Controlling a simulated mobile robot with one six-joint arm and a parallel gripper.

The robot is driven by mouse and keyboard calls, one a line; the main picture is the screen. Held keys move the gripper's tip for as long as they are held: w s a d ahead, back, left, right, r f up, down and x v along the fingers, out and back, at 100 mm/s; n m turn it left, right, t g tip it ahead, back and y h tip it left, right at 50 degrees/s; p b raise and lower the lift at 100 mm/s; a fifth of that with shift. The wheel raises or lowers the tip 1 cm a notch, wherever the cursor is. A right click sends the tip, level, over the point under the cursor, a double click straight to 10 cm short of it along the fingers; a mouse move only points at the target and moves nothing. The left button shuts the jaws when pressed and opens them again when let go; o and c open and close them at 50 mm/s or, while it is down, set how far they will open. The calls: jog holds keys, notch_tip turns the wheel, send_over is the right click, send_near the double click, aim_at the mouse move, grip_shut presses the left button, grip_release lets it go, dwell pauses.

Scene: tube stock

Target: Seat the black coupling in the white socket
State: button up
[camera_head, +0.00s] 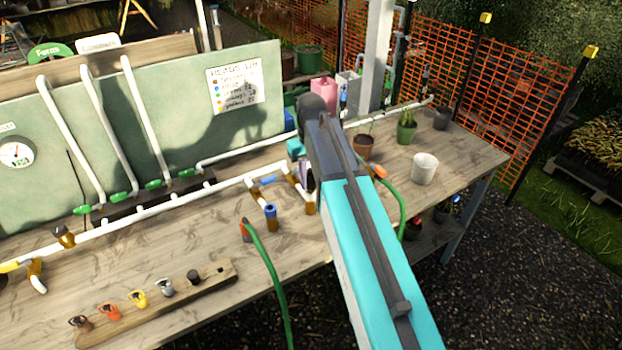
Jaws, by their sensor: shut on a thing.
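My arm reaches in from the bottom right, and its dark wrist covers most of my gripper (296,149), which points down over the pipework. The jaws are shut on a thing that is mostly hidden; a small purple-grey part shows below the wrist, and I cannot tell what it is. A black piece (193,277), perhaps the black coupling, stands on the wooden rack (212,283) at the front, apart from my gripper. I cannot pick out the white socket for certain; white pipes (170,205) with blue and yellow-brown fittings (270,217) run across the bench.
Brown, orange, yellow and grey pieces (138,299) line the rack. A green hose (268,270) rises at the bench front; another hose (402,205) lies right of my arm. A brown pot (364,146) and a white pot (424,169) stand on the right.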

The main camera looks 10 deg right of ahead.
jog(key=shift+f, duration=1)
dwell(1.5)
jog(key=o, duration=1.1)
jog(key=shift+o, duration=0.2)
jog(key=shift+r, duration=0.15)
notch_tip(320, 180, up, 11)
jog(key=p, duration=0.5)
jog(key=shift+p, duration=0.4)
jog(key=shift+r, duration=1.25)
